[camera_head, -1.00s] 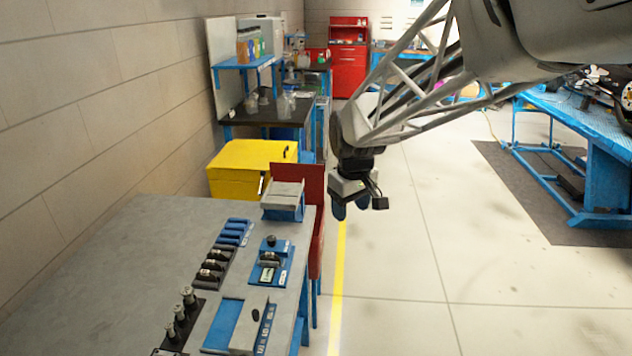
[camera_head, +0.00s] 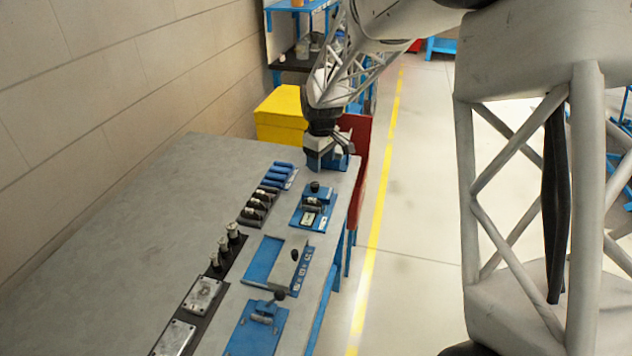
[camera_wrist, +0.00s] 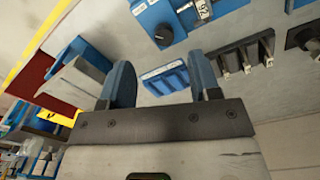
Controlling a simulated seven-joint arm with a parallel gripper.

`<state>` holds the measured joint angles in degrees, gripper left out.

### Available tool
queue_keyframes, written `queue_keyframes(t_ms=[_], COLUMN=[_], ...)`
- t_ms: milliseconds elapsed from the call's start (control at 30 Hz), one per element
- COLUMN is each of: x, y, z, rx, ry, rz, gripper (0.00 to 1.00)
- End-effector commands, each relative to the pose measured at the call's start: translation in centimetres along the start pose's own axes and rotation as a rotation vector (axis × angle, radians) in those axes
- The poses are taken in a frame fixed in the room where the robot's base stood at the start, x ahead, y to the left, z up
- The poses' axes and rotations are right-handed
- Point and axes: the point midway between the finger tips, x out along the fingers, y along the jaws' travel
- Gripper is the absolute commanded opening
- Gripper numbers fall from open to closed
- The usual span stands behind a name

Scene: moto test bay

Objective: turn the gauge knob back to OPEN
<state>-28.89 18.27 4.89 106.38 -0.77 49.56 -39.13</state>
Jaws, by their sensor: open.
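A blue fixture (camera_head: 304,218) on the grey bench carries a round black knob (camera_head: 314,187) at its far end and a white label plate. I take this as the gauge knob. In the wrist view the black knob (camera_wrist: 163,34) is near the top, beyond my fingertips, with part of a white marked plate beside it. The pointer setting and any OPEN mark are too small to read. My gripper (camera_wrist: 161,63) has its two blue fingers apart with nothing between them. In the head view my gripper (camera_head: 320,158) is over the bench's far end, behind the knob and apart from it.
Blue cylinders (camera_head: 280,175) and dark holders (camera_head: 258,205) line the fixture's left. A blue slide panel (camera_head: 264,259) and another blue fixture (camera_head: 258,330) are nearer. A red panel (camera_head: 358,172) edges the bench's far end; a yellow box (camera_head: 281,118) is behind. The bench's left is clear.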

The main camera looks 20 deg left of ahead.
Motion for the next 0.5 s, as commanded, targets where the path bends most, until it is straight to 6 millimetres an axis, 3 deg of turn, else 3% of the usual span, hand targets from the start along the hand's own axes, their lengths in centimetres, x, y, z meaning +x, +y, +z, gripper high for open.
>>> queue_keyframes(t_ms=[200,500], x=[1.4,1.5], y=[-0.2,-0.2], z=[-1.9,-2.1], rx=[-0.04,-0.043], ry=[-0.005,-0.005], rz=[-0.005,-0.004], gripper=[0.57,0.57])
